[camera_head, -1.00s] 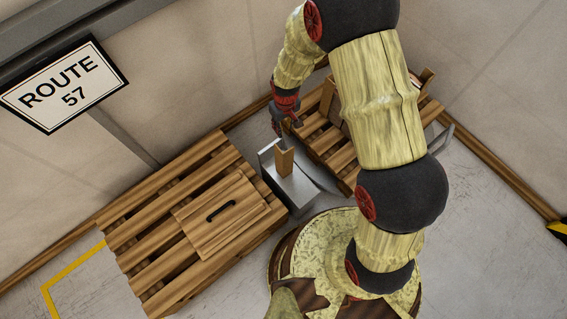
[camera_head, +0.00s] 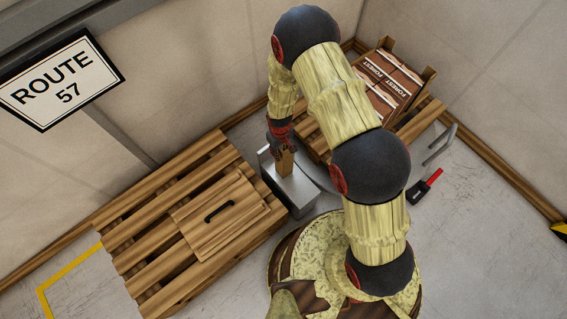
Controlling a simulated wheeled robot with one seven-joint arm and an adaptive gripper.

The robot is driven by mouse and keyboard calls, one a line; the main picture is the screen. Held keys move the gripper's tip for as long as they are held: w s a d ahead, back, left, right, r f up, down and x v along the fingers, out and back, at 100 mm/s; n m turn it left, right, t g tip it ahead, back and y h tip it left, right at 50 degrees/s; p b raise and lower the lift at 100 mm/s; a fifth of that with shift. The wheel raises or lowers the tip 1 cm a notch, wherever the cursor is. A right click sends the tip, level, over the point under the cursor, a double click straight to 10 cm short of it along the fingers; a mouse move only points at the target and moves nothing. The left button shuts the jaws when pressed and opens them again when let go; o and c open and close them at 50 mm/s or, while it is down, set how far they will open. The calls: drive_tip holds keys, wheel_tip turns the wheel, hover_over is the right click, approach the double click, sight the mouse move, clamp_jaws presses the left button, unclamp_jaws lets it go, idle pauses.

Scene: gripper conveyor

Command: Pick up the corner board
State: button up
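The corner board (camera_head: 285,164) is a small brown wooden piece standing upright on a grey metal stand (camera_head: 291,191) between two pallets. My gripper (camera_head: 284,148) is right above it, pointing down, with its fingers at the board's top end. The fingers hide that top end. They are too small and dark to tell whether they are closed on the board or only beside it. The board's lower end appears to be on the stand.
A left pallet (camera_head: 150,218) bears a wooden lid with a black handle (camera_head: 219,211). A right pallet (camera_head: 420,119) holds boxes marked FOREST (camera_head: 388,84) with upright wooden corner pieces. A red-handled tool (camera_head: 424,187) lies on the floor. A wall sign (camera_head: 62,79) reads ROUTE 57.

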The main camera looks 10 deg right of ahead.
sight(284, 159)
drive_tip(key=f, duration=0.1)
drive_tip(key=f+b, duration=0.1)
drive_tip(key=f, duration=0.1)
drive_tip(key=f+b, duration=0.1)
drive_tip(key=f, duration=0.1)
drive_tip(key=shift+s, duration=0.25)
drive_tip(key=shift+c, duration=0.6)
clamp_jaws()
